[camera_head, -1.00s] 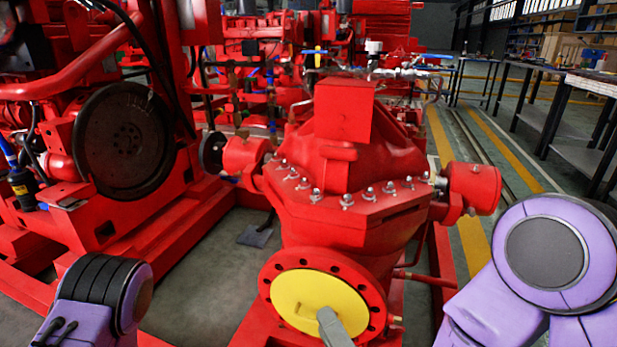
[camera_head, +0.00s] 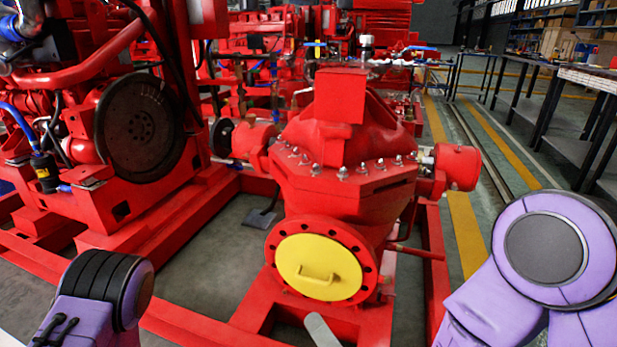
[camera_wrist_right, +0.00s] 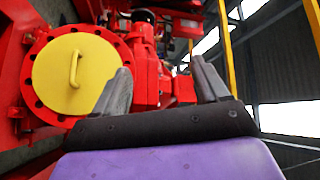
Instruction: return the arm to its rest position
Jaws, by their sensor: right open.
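My right gripper (camera_wrist_right: 162,88) is open in the right wrist view, with two dark grey fingers apart and nothing between them. In the head view only a grey fingertip (camera_head: 322,330) of it shows at the bottom edge, below the yellow cover (camera_head: 318,267). The round yellow cover with its handle (camera_head: 318,278) sits on the red pump flange; it also shows at the left of the right wrist view (camera_wrist_right: 72,75). The gripper is apart from the handle. Parts of both my purple arms show at the lower corners. My left gripper is out of view.
The red pump (camera_head: 345,190) stands on a red base frame (camera_head: 250,335) just in front. A red engine with a black flywheel (camera_head: 140,128) stands at left. Workbenches (camera_head: 590,80) line the right side. Floor with yellow lines (camera_head: 465,235) is open right of the pump.

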